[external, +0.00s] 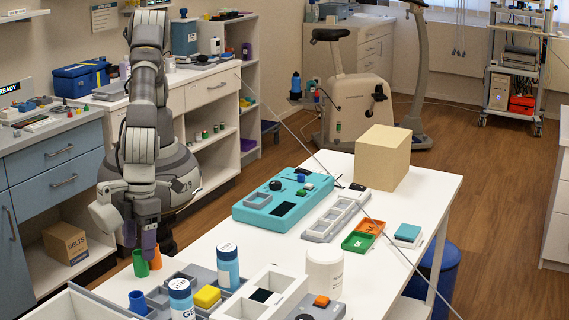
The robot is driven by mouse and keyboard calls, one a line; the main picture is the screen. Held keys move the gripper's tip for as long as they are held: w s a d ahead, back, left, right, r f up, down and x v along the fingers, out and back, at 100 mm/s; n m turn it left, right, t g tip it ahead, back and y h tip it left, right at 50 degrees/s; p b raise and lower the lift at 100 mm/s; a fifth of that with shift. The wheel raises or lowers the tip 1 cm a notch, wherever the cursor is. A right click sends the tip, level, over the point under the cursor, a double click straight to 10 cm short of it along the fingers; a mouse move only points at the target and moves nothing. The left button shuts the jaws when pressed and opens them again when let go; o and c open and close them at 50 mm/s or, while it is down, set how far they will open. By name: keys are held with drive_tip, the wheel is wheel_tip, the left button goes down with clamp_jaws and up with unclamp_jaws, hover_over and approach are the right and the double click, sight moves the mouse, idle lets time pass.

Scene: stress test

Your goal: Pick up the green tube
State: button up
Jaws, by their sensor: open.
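A green tube (140,264) stands at the left edge of the white table, at the lower left of the external view. An orange tube (155,259) stands close beside it on the right. My gripper (139,240) points down just above and behind the green tube, with its dark fingers apart. One finger overlaps the top of the tubes in the picture, so I cannot tell whether it touches either tube. The space between the fingers is partly hidden.
A blue tube (138,301), white-and-blue bottles (228,267), a yellow block (207,296) and a white divided tray (262,293) crowd the near table. A teal panel (275,203) and a beige box (382,157) stand farther back. Counters are at the left.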

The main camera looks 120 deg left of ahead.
sight(139, 274)
drive_tip(key=f+b, duration=0.1)
drive_tip(key=f, duration=0.1)
drive_tip(key=d+f, duration=0.1)
drive_tip(key=f, duration=0.1)
drive_tip(key=shift+f+b, duration=0.35)
drive_tip(key=shift+b, duration=0.05)
drive_tip(key=shift+r, duration=0.1)
drive_tip(key=c, duration=1.1)
